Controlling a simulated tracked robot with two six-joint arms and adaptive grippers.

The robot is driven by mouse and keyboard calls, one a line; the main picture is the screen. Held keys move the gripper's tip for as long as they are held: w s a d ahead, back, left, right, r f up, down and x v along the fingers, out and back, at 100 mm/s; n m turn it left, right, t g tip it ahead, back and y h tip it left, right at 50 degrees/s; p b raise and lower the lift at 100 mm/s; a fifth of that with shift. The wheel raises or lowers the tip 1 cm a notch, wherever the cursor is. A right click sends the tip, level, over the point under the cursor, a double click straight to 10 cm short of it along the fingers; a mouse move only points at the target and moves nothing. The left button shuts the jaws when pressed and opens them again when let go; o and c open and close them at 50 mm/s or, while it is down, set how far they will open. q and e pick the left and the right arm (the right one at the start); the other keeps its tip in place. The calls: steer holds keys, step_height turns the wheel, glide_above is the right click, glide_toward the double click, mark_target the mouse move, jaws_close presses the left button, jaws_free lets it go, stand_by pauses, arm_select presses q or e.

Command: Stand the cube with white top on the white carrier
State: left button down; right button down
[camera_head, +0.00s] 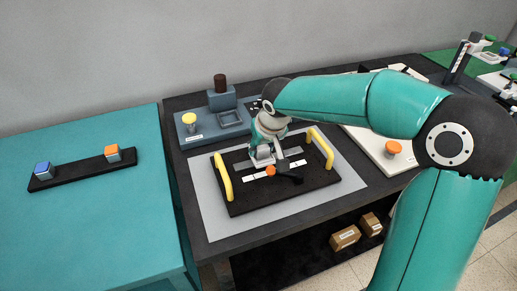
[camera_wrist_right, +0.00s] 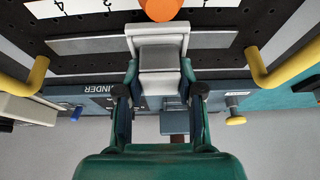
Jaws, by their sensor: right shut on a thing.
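My right gripper (camera_head: 262,150) reaches down over the black board (camera_head: 240,205) with yellow handles. In the right wrist view its fingers (camera_wrist_right: 159,75) are shut on a small grey block with pale parts, which I take as the cube with white top (camera_wrist_right: 159,57). A white piece, probably the white carrier (camera_wrist_right: 155,30), shows right against the cube. It lies by the metal rail (camera_wrist_right: 85,44). Whether the cube rests on it or is just above cannot be told. The fingers hide most of both in the head view. My left gripper is not in view.
An orange knob (camera_head: 270,171) with a black lever is close in front of the gripper. Yellow handles (camera_head: 223,178) rise at both board ends. A grey-blue fixture (camera_head: 215,122) stands behind. A black bar (camera_head: 80,172) on the teal table holds a blue-topped and an orange-topped cube.

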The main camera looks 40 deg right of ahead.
steer(key=c, duration=1.1)
jaws_free()
steer(key=shift+s+a+f, duration=0.15)
steer(key=shift+s+f, duration=0.15)
steer(key=shift+f, duration=0.45)
steer(key=o, duration=0.3)
steer(key=shift+o, duration=0.4)
steer(key=shift+w+f+g, duration=0.15)
steer(key=shift+w+g, duration=0.05)
steer(key=shift+g, duration=0.1)
steer(key=shift+r, duration=0.25)
steer(key=shift+r+p, duration=0.25)
steer(key=shift+p, duration=0.2)
steer(key=d+p+v, duration=0.1)
steer(key=v, duration=1.1)
steer(key=shift+a+r+p, duration=0.3)
steer(key=shift+a+r, duration=0.1)
